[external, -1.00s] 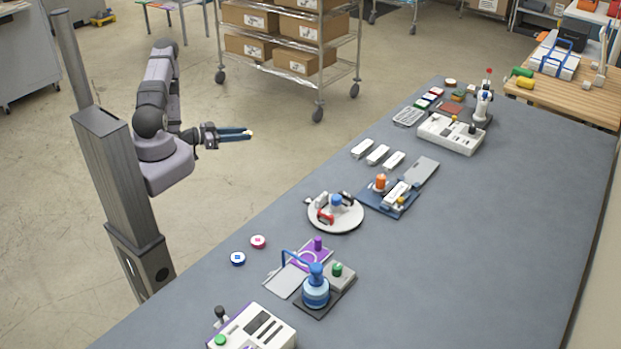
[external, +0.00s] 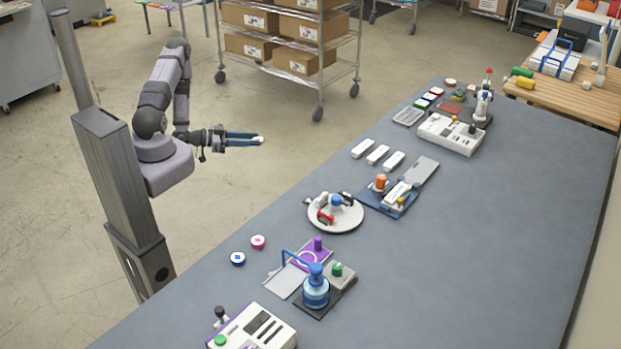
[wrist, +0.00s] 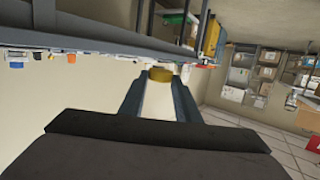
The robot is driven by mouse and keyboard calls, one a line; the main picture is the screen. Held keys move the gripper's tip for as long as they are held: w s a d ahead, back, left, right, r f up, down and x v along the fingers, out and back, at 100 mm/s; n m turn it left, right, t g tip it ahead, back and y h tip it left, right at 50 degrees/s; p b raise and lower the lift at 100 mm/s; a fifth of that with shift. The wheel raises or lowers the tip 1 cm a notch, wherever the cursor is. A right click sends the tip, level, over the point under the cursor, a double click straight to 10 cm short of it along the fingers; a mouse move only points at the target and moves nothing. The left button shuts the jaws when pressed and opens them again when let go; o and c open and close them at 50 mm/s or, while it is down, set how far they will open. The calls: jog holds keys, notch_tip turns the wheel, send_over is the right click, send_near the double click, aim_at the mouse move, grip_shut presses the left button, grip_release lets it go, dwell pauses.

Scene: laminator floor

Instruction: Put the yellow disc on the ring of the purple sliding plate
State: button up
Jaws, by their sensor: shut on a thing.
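My gripper (external: 256,138) is shut on the yellow disc (wrist: 160,74), which sits between the fingertips in the wrist view. The gripper is in the air left of the table, well away from the plate. The purple sliding plate (external: 322,256) lies on the near part of the table, with a pale ring (external: 306,258) and a purple knob (external: 318,243). The blue press partly hides the plate.
A blue press (external: 316,291) with a green-buttoned grey box stands beside the plate. A round white tray (external: 345,222) is behind. The right of the table (external: 500,240) is clear.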

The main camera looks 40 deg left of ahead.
jog(key=s+d+r+m+g+h, duration=0.25)
jog(key=d+m+g+h, duration=0.2)
jog(key=d, duration=0.85)
notch_tip(320, 180, up, 7)
jog(key=m+g+y+b, duration=0.2)
jog(key=m+g+y, duration=0.1)
jog(key=m+g, duration=1.4)
send_over(274, 227)
jog(key=shift+n+g, duration=0.95)
jog(key=shift+g, duration=0.2)
jog(key=shift+a, duration=0.1)
jog(key=shift+f, duration=0.1)
jog(key=shift+f+p, duration=0.45)
jog(key=shift+f, duration=4.3)
